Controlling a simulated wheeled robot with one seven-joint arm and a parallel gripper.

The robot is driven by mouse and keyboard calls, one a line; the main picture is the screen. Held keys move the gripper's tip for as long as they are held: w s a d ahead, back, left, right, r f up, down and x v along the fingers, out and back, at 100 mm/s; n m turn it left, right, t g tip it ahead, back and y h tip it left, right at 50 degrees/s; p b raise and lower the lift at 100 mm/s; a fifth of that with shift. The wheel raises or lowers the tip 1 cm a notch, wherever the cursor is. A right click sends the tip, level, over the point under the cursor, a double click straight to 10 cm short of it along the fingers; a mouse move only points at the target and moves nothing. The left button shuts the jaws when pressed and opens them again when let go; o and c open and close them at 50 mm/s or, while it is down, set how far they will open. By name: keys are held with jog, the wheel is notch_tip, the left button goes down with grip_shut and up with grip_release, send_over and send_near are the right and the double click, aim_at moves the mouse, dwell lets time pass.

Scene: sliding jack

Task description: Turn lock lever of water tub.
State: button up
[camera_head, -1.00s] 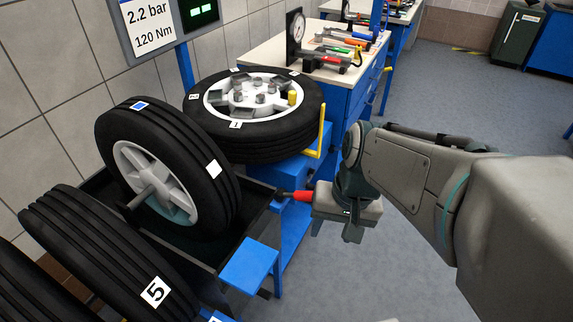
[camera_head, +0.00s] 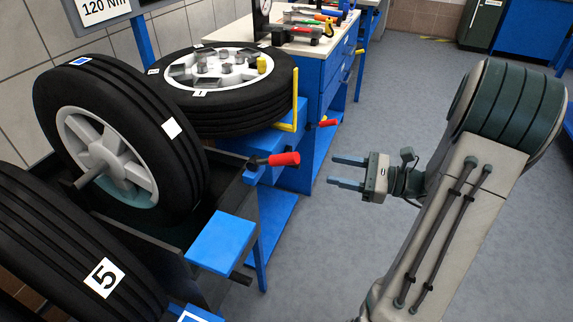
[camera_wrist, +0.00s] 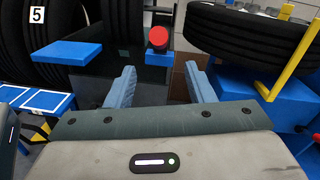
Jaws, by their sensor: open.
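The water tub (camera_head: 181,258) is a dark trough with a wheel standing in it. Its lock lever (camera_head: 284,159), with a red grip on a dark shaft, sticks out to the right from the tub's right side. My gripper (camera_head: 331,172) is open and empty to the right of the lever, with its fingers pointing left towards it and a clear gap between. In the wrist view the red grip (camera_wrist: 157,38) shows end-on, beyond the fingertips and roughly between the two fingers (camera_wrist: 160,68). The lever's pivot is hard to make out.
A second, smaller red handle (camera_head: 328,123) sits beyond, near a yellow upright bar (camera_head: 294,100). A flat-lying wheel (camera_head: 220,112) rests behind the tub. A blue plate (camera_head: 222,243) juts out in front of the lever. The floor to the right is clear.

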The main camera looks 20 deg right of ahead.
aim_at(271, 157)
jog(key=b+x, duration=0.1)
jog(key=x, duration=1.2)
jog(key=shift+w+a, duration=0.1)
jog(key=shift+a, duration=0.1)
grip_shut()
jog(key=shift+r, duration=0.1)
